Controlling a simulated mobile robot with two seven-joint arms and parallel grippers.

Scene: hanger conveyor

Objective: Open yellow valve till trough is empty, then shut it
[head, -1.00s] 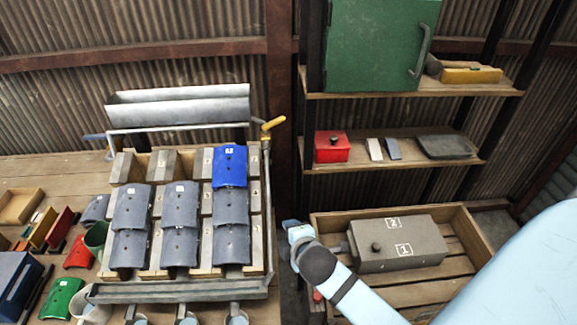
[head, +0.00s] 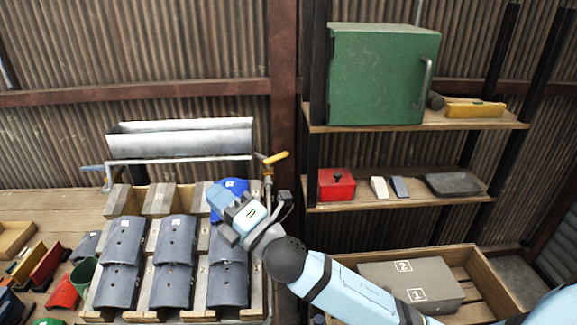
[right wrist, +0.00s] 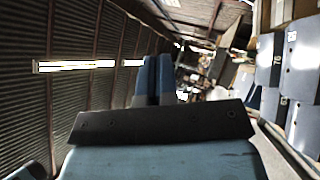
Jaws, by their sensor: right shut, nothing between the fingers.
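The yellow valve handle (head: 276,158) sits on top of an upright pipe at the right end of the rack and slants up to the right. The grey metal trough (head: 180,140) lies level behind the rack; its inside bottom is hidden, so I cannot tell whether it holds water. My right gripper (head: 218,198) is shut and empty, in front of the blue tile and a little left of and below the valve, apart from the handle. In the right wrist view its blue fingers (right wrist: 153,80) are together. My left gripper is not in view.
The blue tile (head: 232,186) and several grey tiles (head: 175,240) lie on the rack below the trough. Shelves with a green cabinet (head: 380,75) and a red box (head: 337,184) stand right. A wooden crate (head: 487,268) is lower right.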

